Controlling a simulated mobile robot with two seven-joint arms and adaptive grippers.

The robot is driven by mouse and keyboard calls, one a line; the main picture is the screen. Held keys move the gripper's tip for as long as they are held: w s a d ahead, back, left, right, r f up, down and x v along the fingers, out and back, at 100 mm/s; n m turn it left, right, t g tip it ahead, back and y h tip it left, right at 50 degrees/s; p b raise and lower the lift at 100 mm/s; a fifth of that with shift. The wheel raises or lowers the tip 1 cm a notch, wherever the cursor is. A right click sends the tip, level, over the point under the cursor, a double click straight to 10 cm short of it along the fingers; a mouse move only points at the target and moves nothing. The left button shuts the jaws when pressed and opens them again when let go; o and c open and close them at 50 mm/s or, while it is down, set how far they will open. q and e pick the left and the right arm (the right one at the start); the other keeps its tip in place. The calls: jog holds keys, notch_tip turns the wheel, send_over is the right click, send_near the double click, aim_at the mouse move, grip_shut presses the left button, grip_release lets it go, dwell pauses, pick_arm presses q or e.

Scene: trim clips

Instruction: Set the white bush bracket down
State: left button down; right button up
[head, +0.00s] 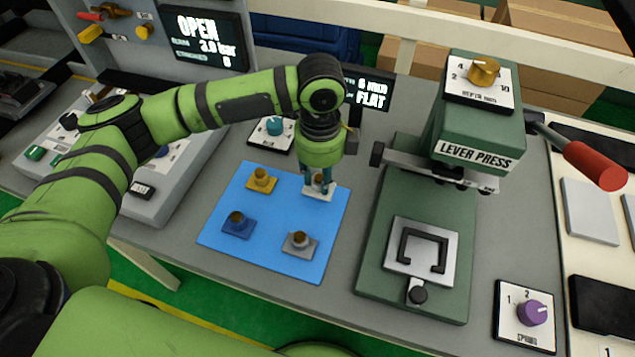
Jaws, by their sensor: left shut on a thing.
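The white bush bracket (319,193) is a small flat plate with a brownish bush on top. It is at the upper right corner of the blue mat (215,245). My left gripper (319,181) points down over it and is shut on it. I cannot tell whether the plate touches the mat. The fingers hide part of the bush. Three other brackets are on the mat: a yellow one (262,181), a blue one (238,225) and a grey one (299,244). My right gripper is not in view.
A green lever press (470,150) with a red-handled lever (594,165) stands right of the mat. Its bed holds a plate with a dark square frame (423,250). A purple knob panel (525,314) is at lower right. A grey control box (180,175) is left of the mat.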

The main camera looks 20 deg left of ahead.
aim_at(319, 181)
pick_arm(q)
notch_tip(319, 181, down, 4)
jog(key=shift+a+r+p, duration=0.1)
jog(key=shift+a+p, duration=0.05)
jog(key=shift+p, duration=0.4)
jog(key=shift+f, duration=0.2)
jog(key=shift+f, duration=0.15)
jog(key=c, duration=0.9)
grip_release()
jog(key=shift+c, duration=0.2)
notch_tip(319, 181, up, 12)
jog(key=shift+r+b, duration=0.2)
jog(key=shift+b, duration=0.9)
